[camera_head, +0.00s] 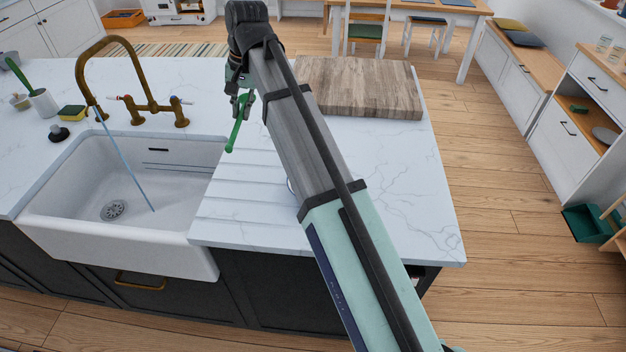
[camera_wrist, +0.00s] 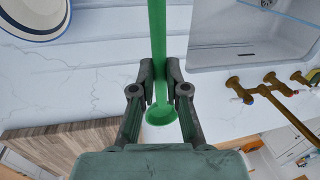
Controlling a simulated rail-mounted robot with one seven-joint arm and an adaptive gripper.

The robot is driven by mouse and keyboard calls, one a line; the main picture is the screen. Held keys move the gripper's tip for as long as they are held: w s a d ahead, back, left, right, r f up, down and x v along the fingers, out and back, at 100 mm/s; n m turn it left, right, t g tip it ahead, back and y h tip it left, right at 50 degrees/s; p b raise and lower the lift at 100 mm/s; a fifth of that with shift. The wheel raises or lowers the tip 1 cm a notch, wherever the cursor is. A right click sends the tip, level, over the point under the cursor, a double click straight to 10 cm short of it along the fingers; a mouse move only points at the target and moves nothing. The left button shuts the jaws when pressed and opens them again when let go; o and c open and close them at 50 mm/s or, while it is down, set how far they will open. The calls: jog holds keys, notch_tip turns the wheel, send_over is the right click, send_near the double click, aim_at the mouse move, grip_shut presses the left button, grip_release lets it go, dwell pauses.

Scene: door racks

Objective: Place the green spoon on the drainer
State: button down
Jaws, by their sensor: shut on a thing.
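My gripper (camera_head: 243,95) is shut on the green spoon (camera_head: 236,134), above the counter near the sink's right side. In the wrist view the spoon (camera_wrist: 157,30) runs between the two fingers of the gripper (camera_wrist: 159,72), with one rounded end showing behind the fingers and the other end cut off by the top edge. In the head view the spoon slants down and its upper part is partly hidden by the gripper. The drainer (camera_head: 235,188) is the grooved part of the white counter right of the sink; its grooves also show in the wrist view (camera_wrist: 85,75).
The white sink (camera_head: 60,210) lies left of the drainer, with a brass faucet (camera_head: 140,108) behind it and water running. A wooden board (camera_head: 365,92) lies at the back right. A blue-rimmed dish (camera_wrist: 38,30) sits by the drainer, mostly hidden by my arm in the head view.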

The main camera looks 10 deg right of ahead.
aim_at(251, 176)
jog(key=shift+s+f, duration=0.15)
jog(key=shift+m, duration=0.3)
jog(key=f+p, duration=0.1)
jog(key=f, duration=0.5)
jog(key=f+p, duration=0.2)
jog(key=f, duration=0.5)
jog(key=f+p, duration=0.1)
jog(key=f, duration=0.5)
jog(key=shift+a+f, duration=0.25)
jog(key=shift+f, duration=0.15)
jog(key=shift+f, duration=0.1)
jog(key=c, duration=1.2)
grip_release()
jog(key=r, duration=0.4)
jog(key=d+r+b, duration=0.1)
jog(key=r, duration=0.3)
jog(key=d+r+b, duration=0.1)
jog(key=r, duration=0.3)
jog(key=shift+s+d, duration=0.15)
jog(key=shift+s, duration=0.2)
